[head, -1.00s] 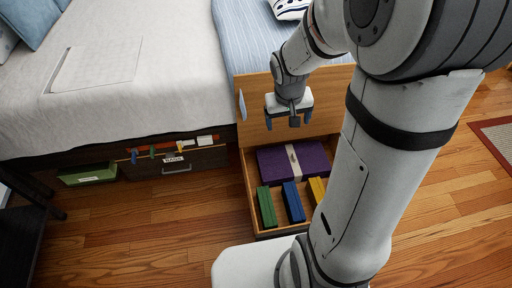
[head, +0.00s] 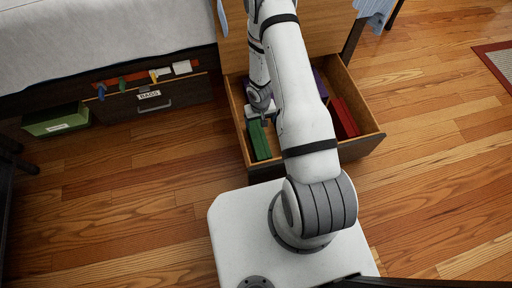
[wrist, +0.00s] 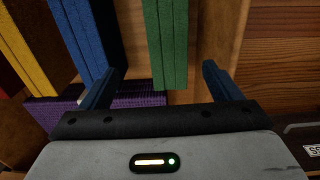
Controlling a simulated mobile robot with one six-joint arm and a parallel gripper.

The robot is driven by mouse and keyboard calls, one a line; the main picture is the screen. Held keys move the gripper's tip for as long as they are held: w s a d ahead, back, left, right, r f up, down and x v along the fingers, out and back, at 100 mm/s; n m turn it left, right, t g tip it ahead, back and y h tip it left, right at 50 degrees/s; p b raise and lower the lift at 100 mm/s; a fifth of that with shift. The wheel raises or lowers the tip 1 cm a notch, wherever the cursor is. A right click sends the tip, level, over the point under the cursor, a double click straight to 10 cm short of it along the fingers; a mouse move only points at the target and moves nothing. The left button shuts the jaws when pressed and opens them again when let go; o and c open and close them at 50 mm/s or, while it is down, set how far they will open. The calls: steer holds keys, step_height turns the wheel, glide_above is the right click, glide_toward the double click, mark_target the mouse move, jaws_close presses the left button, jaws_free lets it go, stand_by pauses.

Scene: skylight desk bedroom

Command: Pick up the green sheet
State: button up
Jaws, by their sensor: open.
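The green sheet (head: 259,141) is a folded block standing at the left side of the open drawer (head: 376,137). My gripper (head: 263,121) is low over the drawer, at the sheet's far end. In the wrist view, the green sheet (wrist: 167,42) lies between the two blue fingers of my open gripper (wrist: 160,70), with a gap on each side. Whether the fingers reach down beside it is hard to tell. My arm hides the middle of the drawer in the head view.
A blue folded block (wrist: 88,35) and a yellow one (wrist: 28,48) stand beside the green sheet. Purple cloth (wrist: 140,99) lies behind, and a red block (head: 344,118) is at the drawer's right. The drawer's wooden side wall (wrist: 222,35) is close to one finger. A green bin (head: 57,121) is at left.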

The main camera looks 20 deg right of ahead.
steer(key=b, duration=0.1)
glide_above(258, 137)
steer(key=f, duration=0.5)
steer(key=shift+s+d+f, duration=0.2)
steer(key=shift+d+f, duration=0.1)
steer(key=shift+f, duration=0.1)
steer(key=f+b, duration=0.4)
steer(key=f, duration=0.1)
steer(key=f+b, duration=0.2)
steer(key=shift+w+a+f, duration=0.2)
steer(key=shift+w+f, duration=0.05)
steer(key=shift+f, duration=0.1)
steer(key=shift+r, duration=0.1)
steer(key=c, duration=1.4)
